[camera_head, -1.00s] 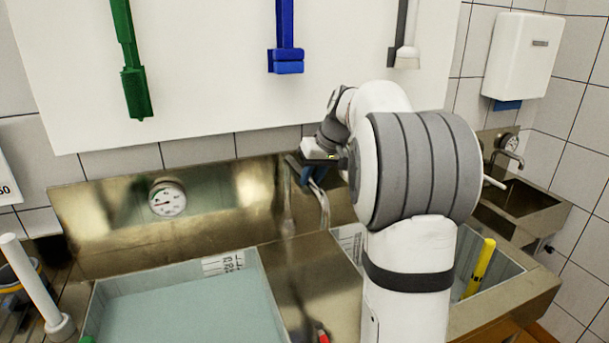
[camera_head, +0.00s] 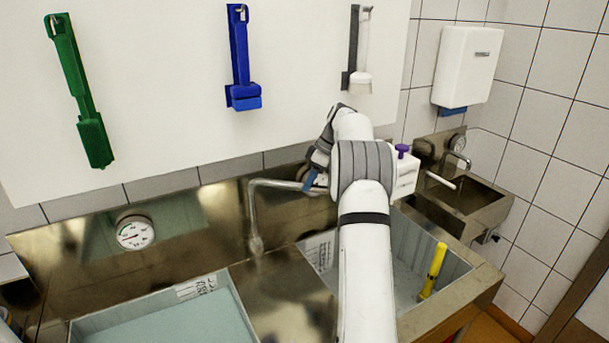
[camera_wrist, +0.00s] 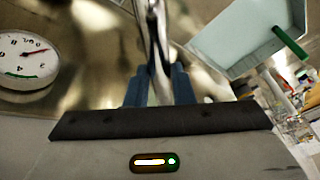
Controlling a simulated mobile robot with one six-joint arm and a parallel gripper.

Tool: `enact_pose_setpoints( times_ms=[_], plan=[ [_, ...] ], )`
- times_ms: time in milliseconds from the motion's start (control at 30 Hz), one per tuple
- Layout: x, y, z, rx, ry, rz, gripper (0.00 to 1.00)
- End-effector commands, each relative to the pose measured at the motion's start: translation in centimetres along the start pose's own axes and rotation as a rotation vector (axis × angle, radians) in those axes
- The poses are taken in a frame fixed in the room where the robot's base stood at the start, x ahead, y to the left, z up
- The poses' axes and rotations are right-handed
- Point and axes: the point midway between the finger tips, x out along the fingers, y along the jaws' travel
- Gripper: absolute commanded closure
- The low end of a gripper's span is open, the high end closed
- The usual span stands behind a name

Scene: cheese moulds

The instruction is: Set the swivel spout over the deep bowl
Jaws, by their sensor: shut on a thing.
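The swivel spout (camera_head: 275,183) is a thin metal pipe. It rises from a base on the steel deck between two bowls, then bends to the right in the head view. My gripper (camera_head: 311,181) has its blue fingers shut on the spout towards its far end. The wrist view shows the spout (camera_wrist: 155,35) between the fingers (camera_wrist: 160,88). The outlet is hidden by my gripper and arm. The right bowl (camera_head: 452,272) has high grey walls and is partly covered by my arm. The left bowl (camera_head: 238,308) holds pale blue-green liquid.
A yellow-handled tool (camera_head: 433,270) stands in the right bowl. A dial gauge (camera_head: 134,233) is on the steel back panel. A white box with a purple knob (camera_head: 402,150) is right of my arm. Green, blue and white tools hang above. A small sink (camera_head: 470,195) stands far right.

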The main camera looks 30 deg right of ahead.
Motion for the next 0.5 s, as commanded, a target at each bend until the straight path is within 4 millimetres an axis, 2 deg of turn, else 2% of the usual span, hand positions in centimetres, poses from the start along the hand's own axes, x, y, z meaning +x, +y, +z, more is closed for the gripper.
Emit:
enact_pose_setpoints(
  times_ms=[200,500],
  plan=[
    [-0.50,0.83,0.77,-0.024,-0.009,-0.010,1.00],
    [-0.39,0.92,0.88,-0.027,-0.009,-0.012,1.00]
  ],
)
